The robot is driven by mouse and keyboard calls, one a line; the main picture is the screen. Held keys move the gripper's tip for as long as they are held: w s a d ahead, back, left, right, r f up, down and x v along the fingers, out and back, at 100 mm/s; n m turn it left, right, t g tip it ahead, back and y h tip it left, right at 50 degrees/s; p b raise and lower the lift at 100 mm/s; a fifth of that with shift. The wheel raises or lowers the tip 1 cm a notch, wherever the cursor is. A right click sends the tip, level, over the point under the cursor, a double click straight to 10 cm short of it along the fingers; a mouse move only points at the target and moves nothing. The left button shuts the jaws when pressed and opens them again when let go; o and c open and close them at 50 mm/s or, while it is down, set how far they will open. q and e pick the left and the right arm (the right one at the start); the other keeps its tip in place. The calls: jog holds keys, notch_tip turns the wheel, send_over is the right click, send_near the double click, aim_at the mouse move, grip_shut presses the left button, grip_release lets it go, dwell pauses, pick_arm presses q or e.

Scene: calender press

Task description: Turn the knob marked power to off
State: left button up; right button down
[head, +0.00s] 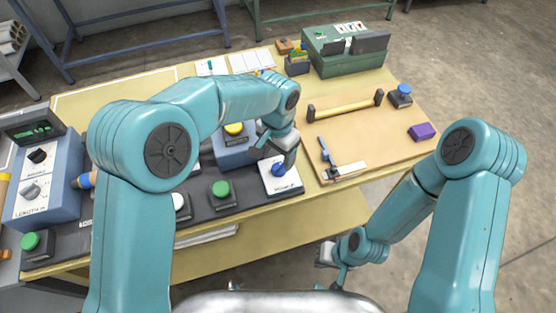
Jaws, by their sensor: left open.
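A white plate (270,187) with a blue knob (278,170) sits at the right end of the dark control strip. The lettering under this knob is too small to read surely. My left gripper (275,153) is open, just above and behind the blue knob in the picture. I cannot tell whether its fingers touch the knob. My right gripper (328,258) hangs low in front of the table, away from the controls. Its fingers are small and partly hidden.
A blue-grey box (48,205) with two knobs and a display stands at the left. A green button (221,189) and a white button (179,203) lie left of the plate. A board (362,135) with a yellow-handled bar is at the right.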

aim_at(279, 166)
pick_arm(q)
jog(key=f, duration=0.2)
jog(key=shift+s+d+f, duration=0.2)
jog(key=shift+s+f, duration=0.15)
jog(key=shift+w+a+f+p, duration=0.15)
jog(key=shift+w+f, duration=0.1)
jog(key=shift+f, duration=0.3)
jog(key=shift+w+f+p, duration=0.15)
jog(key=shift+w+f, duration=0.05)
jog(key=shift+f, duration=0.35)
jog(key=shift+s+r, duration=0.15)
jog(key=shift+s, duration=0.15)
jog(key=shift+w, duration=0.2)
jog(key=c, duration=1.1)
jog(key=shift+o, duration=0.2)
